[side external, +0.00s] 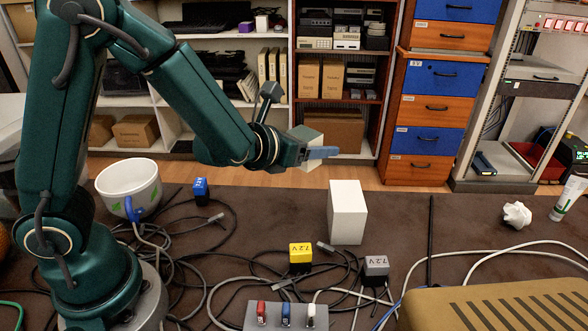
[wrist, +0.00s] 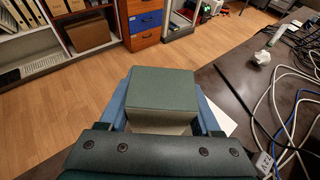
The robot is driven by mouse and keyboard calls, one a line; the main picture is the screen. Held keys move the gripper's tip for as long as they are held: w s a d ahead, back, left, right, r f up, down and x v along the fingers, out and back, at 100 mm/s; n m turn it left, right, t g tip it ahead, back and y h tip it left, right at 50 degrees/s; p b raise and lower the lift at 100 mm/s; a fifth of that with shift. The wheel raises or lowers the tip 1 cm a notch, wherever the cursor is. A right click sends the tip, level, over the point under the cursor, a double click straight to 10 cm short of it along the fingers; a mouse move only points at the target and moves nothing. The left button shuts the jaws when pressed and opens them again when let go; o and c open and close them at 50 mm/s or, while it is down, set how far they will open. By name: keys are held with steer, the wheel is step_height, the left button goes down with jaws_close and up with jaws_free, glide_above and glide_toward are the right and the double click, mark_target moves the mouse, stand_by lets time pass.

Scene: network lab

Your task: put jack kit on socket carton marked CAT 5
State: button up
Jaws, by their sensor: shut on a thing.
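My gripper (side external: 318,153) is shut on a small box with a grey-green top and paler sides (side external: 306,133), apparently the jack kit, and holds it in the air near the table's far edge. In the wrist view the same box (wrist: 160,88) fills the space between the two blue fingers. A plain white upright carton (side external: 347,212) stands on the table below and slightly right of the held box. No CAT 5 mark shows on its visible faces, so I cannot tell if it is the socket carton. Its white corner (wrist: 223,117) shows beside the right finger in the wrist view.
Grey cables run around a yellow 7.2 V block (side external: 301,257), a grey block (side external: 375,269) and a plug strip (side external: 285,316). A tan vented case (side external: 500,306) is front right. A white lump (side external: 516,214) lies right.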

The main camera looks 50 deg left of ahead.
step_height(320, 180, up, 6)
steer(key=a+m+h, duration=0.1)
steer(key=a, duration=0.1)
glide_above(357, 188)
step_height(357, 188, down, 6)
steer(key=shift+f, duration=2.1)
steer(key=shift+f, duration=0.1)
steer(key=o, duration=1.5)
steer(key=shift+c, duration=0.2)
